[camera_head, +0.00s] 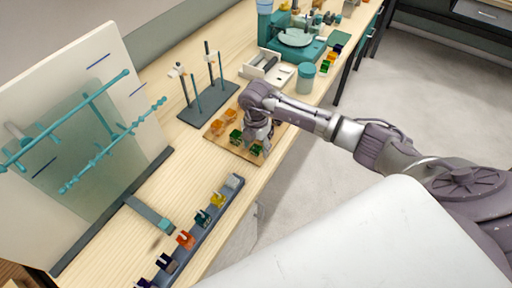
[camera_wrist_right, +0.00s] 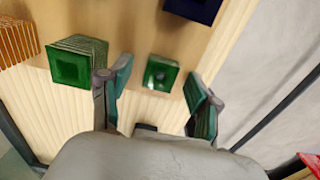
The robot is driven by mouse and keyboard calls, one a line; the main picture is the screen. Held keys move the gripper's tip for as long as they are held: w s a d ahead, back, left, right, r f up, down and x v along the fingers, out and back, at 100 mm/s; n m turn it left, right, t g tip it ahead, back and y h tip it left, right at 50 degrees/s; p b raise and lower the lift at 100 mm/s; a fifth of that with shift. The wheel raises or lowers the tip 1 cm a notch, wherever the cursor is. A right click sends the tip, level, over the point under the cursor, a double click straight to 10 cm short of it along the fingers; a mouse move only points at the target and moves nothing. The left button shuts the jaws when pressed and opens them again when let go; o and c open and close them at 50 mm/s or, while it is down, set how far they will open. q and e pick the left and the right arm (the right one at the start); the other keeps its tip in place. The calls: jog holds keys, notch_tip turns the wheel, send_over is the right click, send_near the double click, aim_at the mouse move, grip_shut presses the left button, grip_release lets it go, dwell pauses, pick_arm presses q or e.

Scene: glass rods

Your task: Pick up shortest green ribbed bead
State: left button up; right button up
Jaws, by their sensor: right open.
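A green bead (camera_wrist_right: 161,73) with a square end and a dark hole lies between the fingertips of my right gripper (camera_wrist_right: 158,84), with gaps on both sides. A second green bead (camera_wrist_right: 77,62), visibly ribbed and longer-looking, lies left of the left finger. My right gripper is open and empty, low over the wooden board. In the head view my right gripper (camera_head: 257,142) partly covers the board; green beads show beside it (camera_head: 235,137) and under it (camera_head: 256,151). My left gripper is not in view.
Orange beads (camera_head: 217,127) sit on the wooden board (camera_head: 216,140), left of the green ones. A dark blue block (camera_wrist_right: 193,8) is at the wrist view's top.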

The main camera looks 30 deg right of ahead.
aim_at(259, 146)
jog(key=c, duration=1.1)
jog(key=shift+r, duration=0.1)
jog(key=shift+r, duration=0.4)
jog(key=r+b, duration=0.1)
jog(key=d+r+b, duration=0.1)
jog(key=r, duration=0.1)
jog(key=shift+d+r, duration=0.1)
jog(key=shift+r, duration=0.1)
jog(key=d+r+b, duration=0.1)
jog(key=d+r, duration=0.1)
jog(key=d, duration=0.1)
jog(key=d+r+b, duration=0.1)
jog(key=d+r, duration=0.1)
jog(key=d, duration=0.2)
jog(key=d+r+b, duration=0.1)
jog(key=d+r, duration=0.1)
jog(key=d, duration=0.1)
jog(key=shift+s+d+r+b, duration=0.2)
jog(key=shift+d+r+b, duration=0.05)
jog(key=shift+r+b, duration=0.1)
